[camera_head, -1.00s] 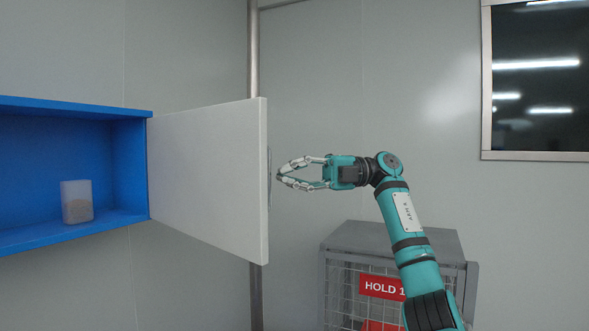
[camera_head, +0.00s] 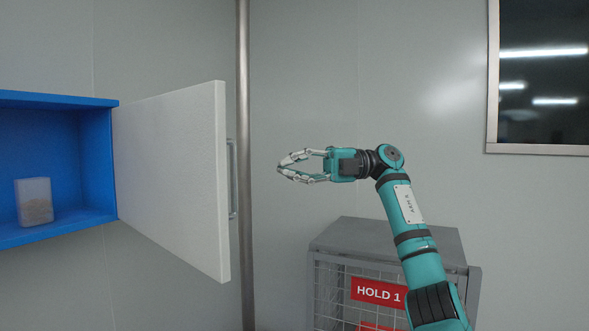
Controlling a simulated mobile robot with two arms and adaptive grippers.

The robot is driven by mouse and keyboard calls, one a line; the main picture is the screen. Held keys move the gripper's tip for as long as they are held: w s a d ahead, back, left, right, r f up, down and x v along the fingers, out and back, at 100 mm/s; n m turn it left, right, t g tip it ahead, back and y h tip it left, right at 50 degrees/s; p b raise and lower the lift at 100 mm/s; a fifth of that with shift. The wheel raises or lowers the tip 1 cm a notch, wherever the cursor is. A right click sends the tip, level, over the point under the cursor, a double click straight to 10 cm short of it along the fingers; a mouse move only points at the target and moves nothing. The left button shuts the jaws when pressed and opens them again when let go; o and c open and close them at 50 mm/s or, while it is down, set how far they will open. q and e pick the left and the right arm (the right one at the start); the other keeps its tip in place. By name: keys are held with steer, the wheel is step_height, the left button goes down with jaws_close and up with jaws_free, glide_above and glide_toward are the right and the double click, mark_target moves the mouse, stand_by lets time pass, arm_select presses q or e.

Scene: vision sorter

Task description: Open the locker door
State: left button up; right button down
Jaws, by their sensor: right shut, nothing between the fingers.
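The locker is a blue open-fronted box (camera_head: 60,101) on the left. Its white door (camera_head: 172,180) is swung wide open, hinged at the box's right side. A grey bar handle (camera_head: 232,180) is on the door near its free edge. My right gripper (camera_head: 279,168) is to the right of the handle, apart from it, pointing left. Its fingertips are together with nothing between them. My left gripper is not in view.
A translucent container (camera_head: 34,201) with brownish contents stands inside the locker. A metal pole (camera_head: 243,230) rises behind the door. A grey cage (camera_head: 390,238) with a red "HOLD 1" sign (camera_head: 378,292) stands below my right arm. A dark window (camera_head: 545,75) is at upper right.

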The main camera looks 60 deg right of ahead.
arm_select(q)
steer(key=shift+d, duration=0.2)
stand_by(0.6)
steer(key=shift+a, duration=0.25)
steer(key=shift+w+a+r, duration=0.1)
